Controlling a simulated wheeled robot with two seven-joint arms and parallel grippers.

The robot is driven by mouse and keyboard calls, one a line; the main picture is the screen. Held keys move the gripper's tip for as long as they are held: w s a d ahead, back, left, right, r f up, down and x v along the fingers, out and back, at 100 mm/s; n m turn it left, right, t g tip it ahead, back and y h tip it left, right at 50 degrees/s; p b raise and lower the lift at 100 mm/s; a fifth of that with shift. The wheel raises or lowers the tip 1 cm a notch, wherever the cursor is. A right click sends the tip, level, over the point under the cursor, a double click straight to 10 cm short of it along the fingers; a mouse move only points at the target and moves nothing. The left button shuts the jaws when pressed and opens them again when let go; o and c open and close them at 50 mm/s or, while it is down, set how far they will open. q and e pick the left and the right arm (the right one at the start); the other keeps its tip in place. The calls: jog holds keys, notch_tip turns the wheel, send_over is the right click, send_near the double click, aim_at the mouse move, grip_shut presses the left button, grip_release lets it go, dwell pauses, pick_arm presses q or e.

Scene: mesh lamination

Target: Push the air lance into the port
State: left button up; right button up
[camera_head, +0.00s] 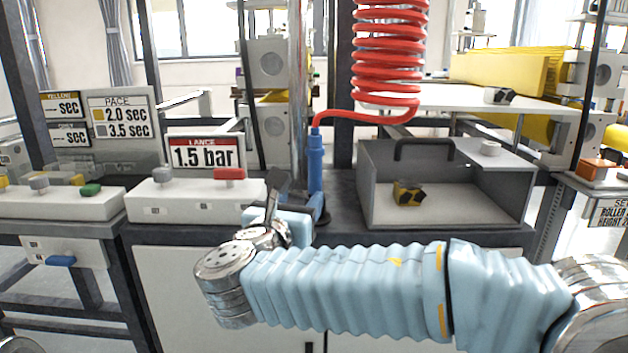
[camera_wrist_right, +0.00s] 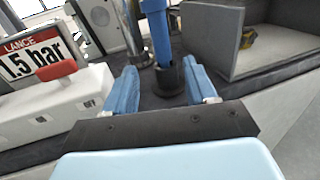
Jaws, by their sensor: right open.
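The air lance is a blue rod (camera_head: 315,165) standing upright in a dark round holder, with a red coiled hose (camera_head: 388,60) joined to its top. In the right wrist view the lance (camera_wrist_right: 158,35) rises from the dark holder (camera_wrist_right: 170,78). My right gripper (camera_head: 287,205) is close in front of the lance's lower end. In the wrist view its open blue fingers (camera_wrist_right: 160,75) point toward the lance and holder, one to each side, with nothing gripped. I cannot tell which part is the port. My left gripper is not in view.
A metal post (camera_head: 297,80) stands just left of the lance. A white control box with a red knob (camera_head: 229,174) and a "LANCE 1.5 bar" sign (camera_head: 203,154) are left. A grey open-fronted box (camera_head: 375,205) with a yellow-black block (camera_head: 408,194) inside stands right.

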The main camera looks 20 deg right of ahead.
aim_at(313, 184)
jog(key=p+x, duration=0.1)
jog(key=x, duration=0.8)
jog(key=shift+w+d+f, duration=0.15)
jog(key=shift+w+d, duration=0.1)
jog(key=shift+d, duration=0.1)
grip_shut()
